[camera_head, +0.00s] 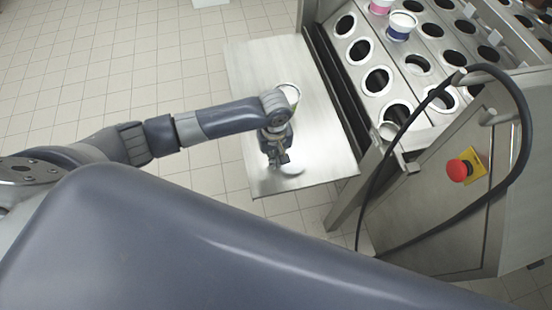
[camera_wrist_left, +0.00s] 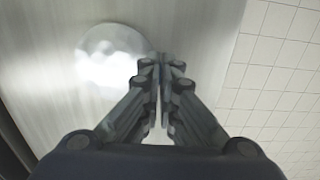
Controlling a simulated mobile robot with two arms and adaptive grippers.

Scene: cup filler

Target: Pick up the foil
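The foil (camera_head: 291,169) is a round, pale, shiny disc at the front part of the steel table, partly hidden by my left gripper. In the left wrist view the foil (camera_wrist_left: 110,55) shows bright, just left of the fingertips. My left gripper (camera_head: 277,160) points down over the table at the foil's left edge. In the left wrist view its fingers (camera_wrist_left: 162,60) are together, with only a thin gap, and nothing shows between them. I cannot tell whether the tips touch the foil. My right gripper is not in view.
The steel table (camera_head: 255,65) adjoins the filling machine, which has rows of round holes. A white and green cup (camera_head: 290,92) shows behind my left wrist. A blue and white cup (camera_head: 401,26) sits in the machine. A black cable (camera_head: 522,115) and red button (camera_head: 457,170) are at right.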

